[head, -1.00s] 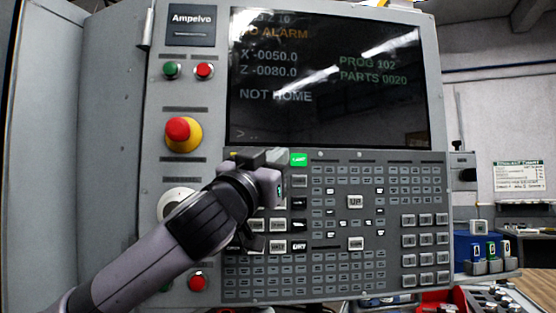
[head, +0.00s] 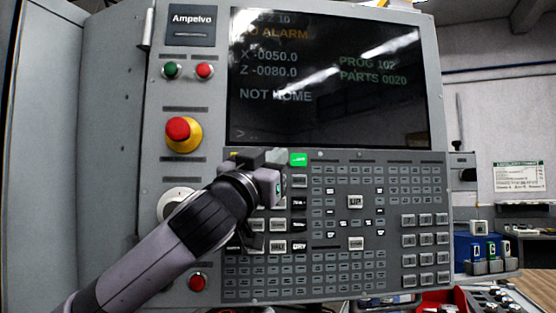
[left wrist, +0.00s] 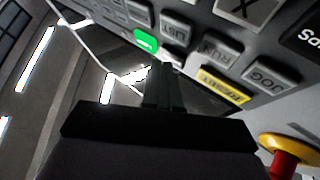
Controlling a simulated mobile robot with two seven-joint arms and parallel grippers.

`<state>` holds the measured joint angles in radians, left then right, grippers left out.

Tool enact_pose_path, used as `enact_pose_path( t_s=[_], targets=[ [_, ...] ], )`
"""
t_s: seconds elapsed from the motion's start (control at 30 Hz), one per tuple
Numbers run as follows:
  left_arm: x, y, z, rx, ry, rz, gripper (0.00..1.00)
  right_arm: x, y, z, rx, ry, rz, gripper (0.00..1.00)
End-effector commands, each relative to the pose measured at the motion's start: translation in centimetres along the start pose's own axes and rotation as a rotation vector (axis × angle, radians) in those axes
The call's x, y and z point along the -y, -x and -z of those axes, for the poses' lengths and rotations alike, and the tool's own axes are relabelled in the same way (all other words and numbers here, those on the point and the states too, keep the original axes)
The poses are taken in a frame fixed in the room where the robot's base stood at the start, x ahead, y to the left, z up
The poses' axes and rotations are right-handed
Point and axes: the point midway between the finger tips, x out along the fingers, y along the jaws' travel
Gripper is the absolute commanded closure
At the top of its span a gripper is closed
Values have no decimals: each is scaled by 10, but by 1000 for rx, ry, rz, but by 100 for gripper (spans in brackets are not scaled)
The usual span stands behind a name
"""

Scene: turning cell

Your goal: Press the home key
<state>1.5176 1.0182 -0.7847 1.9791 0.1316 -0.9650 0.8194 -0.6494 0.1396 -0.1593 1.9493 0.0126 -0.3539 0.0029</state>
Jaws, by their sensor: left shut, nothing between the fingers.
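The control panel's keypad (head: 335,270) fills the lower half of the machine front in the head view. My left gripper (head: 266,158) is at its upper left, in front of the key block, and hides several keys. In the left wrist view its fingers (left wrist: 162,72) are shut and empty, close to the keys; contact cannot be told. A lit green key (head: 299,159) is just right of the gripper; it also shows in the wrist view (left wrist: 145,40). I cannot make out a key labelled home. The screen (head: 325,80) reads "NOT HOME". My right gripper is out of view.
A red emergency stop (head: 180,130) on a yellow base is left of the screen. A yellow reset key (left wrist: 222,92) and a jog key (left wrist: 265,76) are near the fingers in the wrist view. Blue bins (head: 466,248) stand at the right.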

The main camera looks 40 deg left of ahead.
Motion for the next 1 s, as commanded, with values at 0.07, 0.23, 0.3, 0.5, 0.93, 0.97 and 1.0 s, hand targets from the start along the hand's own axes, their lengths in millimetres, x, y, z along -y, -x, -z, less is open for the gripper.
enact_pose_path(
  t_s=[0.07, 0.23, 0.3, 0.5, 0.93, 0.97, 1.0],
  targets=[
    [0, -1, -1, 1, 0, 0, 100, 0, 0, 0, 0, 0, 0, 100],
    [1, -2, -2, 1, 0, 0, 100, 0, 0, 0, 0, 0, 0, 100],
    [2, -3, -3, 2, 0, 0, 100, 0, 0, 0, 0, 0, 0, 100],
    [2, -3, -3, 2, 0, 1, 100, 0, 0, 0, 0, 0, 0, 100],
    [-5, 6, 2, 1, 2, -2, 100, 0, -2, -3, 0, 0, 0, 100],
    [-6, 6, 3, 2, 1, -1, 100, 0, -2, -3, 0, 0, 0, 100],
    [-6, 7, 4, 2, 1, -1, 100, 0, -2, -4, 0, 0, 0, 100]
  ],
)
